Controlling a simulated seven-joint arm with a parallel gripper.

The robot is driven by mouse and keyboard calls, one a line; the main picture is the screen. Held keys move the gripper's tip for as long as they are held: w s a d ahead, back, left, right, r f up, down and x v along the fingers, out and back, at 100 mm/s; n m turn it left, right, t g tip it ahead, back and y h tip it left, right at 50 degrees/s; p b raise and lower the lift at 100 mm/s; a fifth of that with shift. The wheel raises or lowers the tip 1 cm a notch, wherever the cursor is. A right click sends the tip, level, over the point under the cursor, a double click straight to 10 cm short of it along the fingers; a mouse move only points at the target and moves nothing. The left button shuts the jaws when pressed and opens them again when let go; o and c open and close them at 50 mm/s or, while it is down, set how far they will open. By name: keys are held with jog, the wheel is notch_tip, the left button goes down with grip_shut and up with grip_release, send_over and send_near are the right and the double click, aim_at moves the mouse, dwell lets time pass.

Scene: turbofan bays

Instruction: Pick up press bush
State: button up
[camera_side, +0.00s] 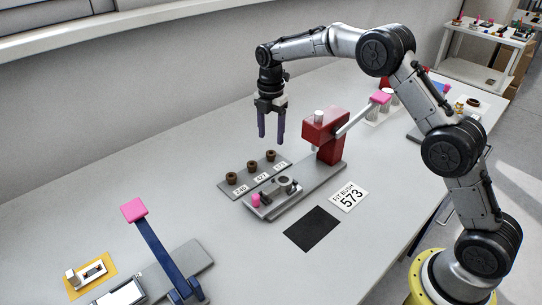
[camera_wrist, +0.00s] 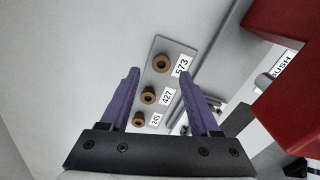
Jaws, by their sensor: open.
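Three brown ring-shaped bushes stand in a row on a grey plate (camera_side: 247,189), each beside a number label. They are the 245 bush (camera_side: 231,178), the 427 bush (camera_side: 251,167) and the 573 bush (camera_side: 270,156). My gripper (camera_side: 271,138) is open and empty, pointing down above the 573 end of the row. In the wrist view, the purple fingers (camera_wrist: 158,73) frame the row, with the 573 bush (camera_wrist: 162,62) between and slightly beyond the tips. The 427 bush (camera_wrist: 149,95) and 245 bush (camera_wrist: 139,118) show nearer the gripper body.
A red press (camera_side: 326,136) with a pink-tipped lever stands right of the bushes, close to my gripper. Its grey base holds a fixture (camera_side: 284,185). A card reading "FIT BUSH 573" (camera_side: 349,196) and a black mat (camera_side: 312,229) lie in front. A blue lever (camera_side: 160,250) rises at lower left.

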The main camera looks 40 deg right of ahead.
aim_at(271, 152)
jog(key=shift+s+a+f, duration=0.1)
jog(key=shift+s+f, duration=0.05)
jog(key=shift+f, duration=3.05)
grip_shut()
